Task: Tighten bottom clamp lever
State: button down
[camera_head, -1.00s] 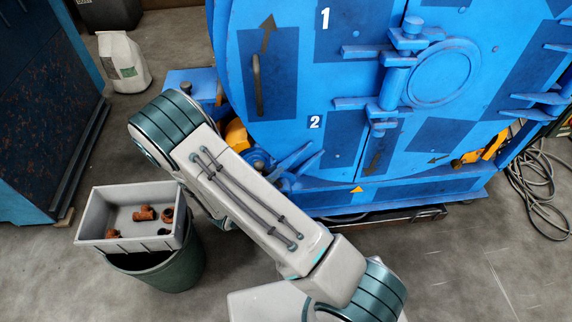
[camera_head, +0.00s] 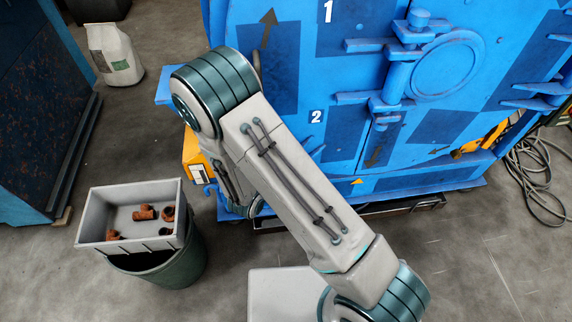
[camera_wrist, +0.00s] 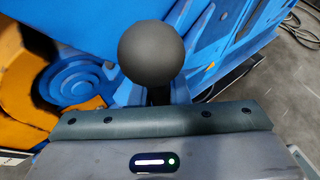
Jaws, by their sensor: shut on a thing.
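In the wrist view a round dark knob (camera_wrist: 151,54) stands up just beyond the edge of my gripper (camera_wrist: 160,118), with a short dark stem below it. I take it as the end of the bottom clamp lever. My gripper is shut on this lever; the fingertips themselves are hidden. In the head view my own arm covers my gripper and the lever. The blue drum blaster (camera_head: 345,150) fills the upper middle, its door marked 1 and 2. In the wrist view a blue round clamp part (camera_wrist: 78,84) shows at left, beside orange metal.
A grey bin (camera_head: 88,218) holding several rusty fittings sits on a dark green bucket (camera_head: 170,270) at lower left. A white sack (camera_head: 115,55) stands at upper left. Coiled cable (camera_head: 535,175) lies at right. The floor at lower right is clear.

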jog(key=c, duration=1.4)
grip_release()
jog(key=p+v, duration=0.2)
jog(key=v, duration=1.2)
jog(key=shift+w, duration=0.1)
